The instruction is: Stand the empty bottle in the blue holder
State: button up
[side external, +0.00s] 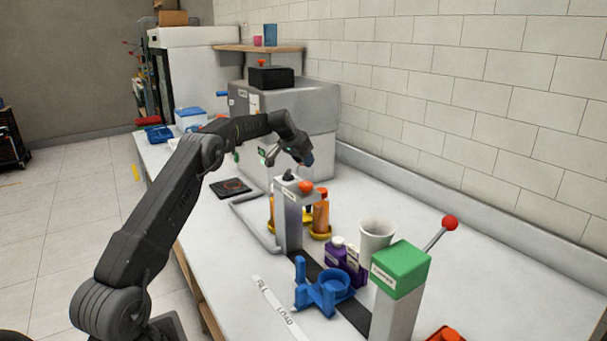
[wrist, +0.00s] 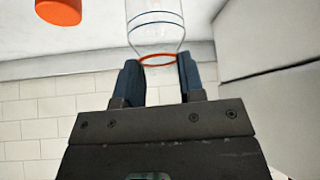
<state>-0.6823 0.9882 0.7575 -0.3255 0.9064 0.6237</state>
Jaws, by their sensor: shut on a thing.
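My gripper (wrist: 158,63) is shut on a clear bottle (wrist: 156,28) in the wrist view. Its dark blue fingers sit on both sides of the bottle's neck, at an orange ring. The bottle looks empty, with thin blue lines round it; its far end is cut off by the frame. In the side view my gripper (side external: 302,158) is high over the back of the counter, behind the grey post with the orange knob. I cannot make out the bottle there. The blue holder (side external: 325,290), with a round ring, stands on the front of the counter, well apart from my gripper.
The grey post (side external: 290,222) has orange bottles (side external: 321,212) in yellow bases beside it. A purple carton (side external: 345,262), a white cup (side external: 375,238) and a green-topped post (side external: 400,270) with a red-knobbed lever crowd the holder. A large grey machine (side external: 290,125) stands behind.

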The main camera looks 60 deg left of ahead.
jog(key=d+r+n+y, duration=0.15)
jog(key=d+r, duration=0.35)
jog(key=r, duration=0.8)
jog(key=s+d+f, duration=0.1)
jog(key=d+f, duration=0.1)
jog(key=d, duration=0.6)
jog(key=s+d+f, duration=0.2)
jog(key=d, duration=0.5)
jog(key=s+d+f+m+h, duration=0.1)
jog(key=s+d+f, duration=0.8)
jog(key=d+f, duration=0.2)
jog(key=shift+s+d+f, duration=0.35)
jog(key=shift+d, duration=0.4)
jog(key=shift+f+m+h, duration=0.25)
jog(key=shift+f, duration=0.05)
